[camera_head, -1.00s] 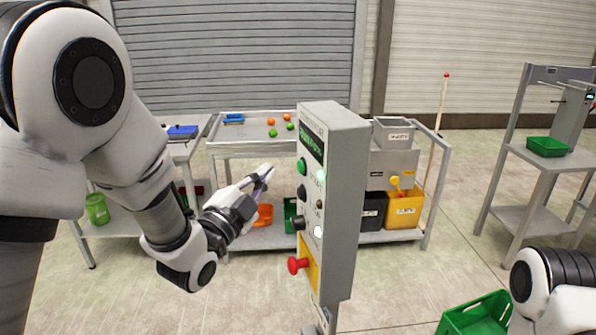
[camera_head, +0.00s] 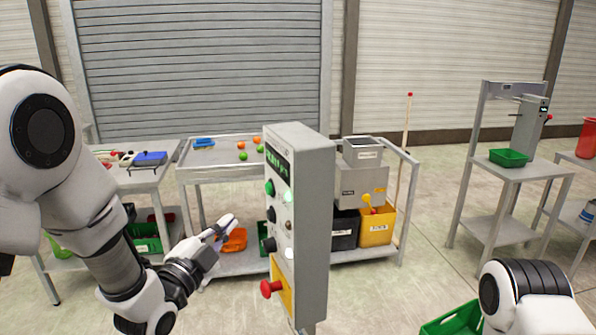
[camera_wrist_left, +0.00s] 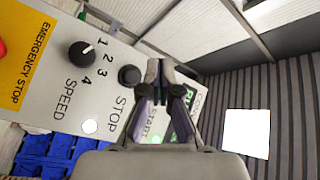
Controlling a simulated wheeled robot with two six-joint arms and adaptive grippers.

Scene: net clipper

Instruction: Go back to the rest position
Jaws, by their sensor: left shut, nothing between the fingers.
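My left gripper (camera_head: 226,225) is shut and empty, in the air to the left of the grey control box (camera_head: 311,220) in the head view. The box stands upright on a post and has a green button, dark knobs, white lights and a red emergency stop button (camera_head: 271,288) on a yellow plate. In the left wrist view the shut fingertips (camera_wrist_left: 160,70) show in front of the panel, near the dark STOP button (camera_wrist_left: 129,75) and the START lettering. A gap to the panel shows in the head view. My right arm shows at the lower right; its gripper is out of frame.
A trolley (camera_head: 222,180) with orange and green balls stands behind the box, with a black bin and a yellow bin (camera_head: 377,228) on its lower shelf. A green crate (camera_head: 455,322) lies at the bottom right. A stand with a green tray (camera_head: 508,158) is at the right.

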